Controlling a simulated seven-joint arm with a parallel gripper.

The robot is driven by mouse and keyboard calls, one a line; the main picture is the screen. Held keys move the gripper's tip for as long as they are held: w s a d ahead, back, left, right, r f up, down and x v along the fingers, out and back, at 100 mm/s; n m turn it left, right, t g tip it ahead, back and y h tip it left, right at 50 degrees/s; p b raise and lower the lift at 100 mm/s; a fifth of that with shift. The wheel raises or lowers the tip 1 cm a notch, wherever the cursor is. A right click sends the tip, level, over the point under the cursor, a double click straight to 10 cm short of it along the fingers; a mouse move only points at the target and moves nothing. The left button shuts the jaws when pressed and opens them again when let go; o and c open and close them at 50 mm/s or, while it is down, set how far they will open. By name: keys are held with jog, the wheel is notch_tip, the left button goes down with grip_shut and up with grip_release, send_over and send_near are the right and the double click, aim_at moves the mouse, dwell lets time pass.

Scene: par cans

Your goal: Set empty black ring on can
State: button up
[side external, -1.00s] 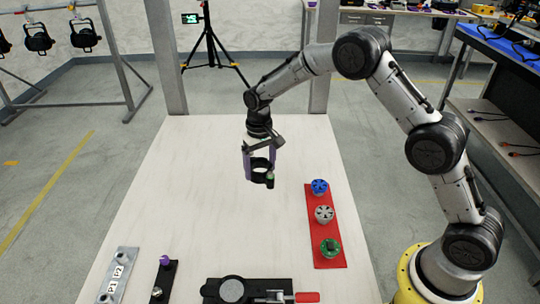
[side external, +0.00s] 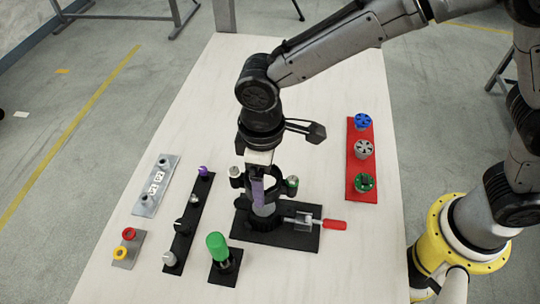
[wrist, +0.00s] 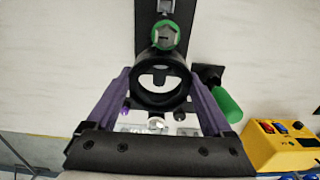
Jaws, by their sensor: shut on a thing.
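My gripper (side external: 257,188) is shut on the black ring (side external: 272,184), its purple fingers on opposite sides of it. The ring has small knobs at its sides. In the wrist view the ring (wrist: 162,103) sits between the fingers, with a green-rimmed round part at its upper edge. Nothing stands in the ring's opening that I can make out clearly. I cannot tell whether the ring touches the can.
A green-handled tool (side external: 217,246) stands at front left. A black strip with knobs (side external: 181,232), a grey labelled plate (side external: 158,182) and a red mat with several capped parts (side external: 363,185) lie around. The far table is clear.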

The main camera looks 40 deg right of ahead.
jog(key=shift+a+f, duration=0.15)
jog(key=shift+f, duration=3.2)
jog(key=shift+s+f, duration=0.1)
jog(key=shift+f, duration=0.05)
jog(key=o, duration=0.9)
jog(key=shift+o, duration=0.6)
notch_tip(320, 180, up, 14)
jog(key=shift+f, duration=0.1)
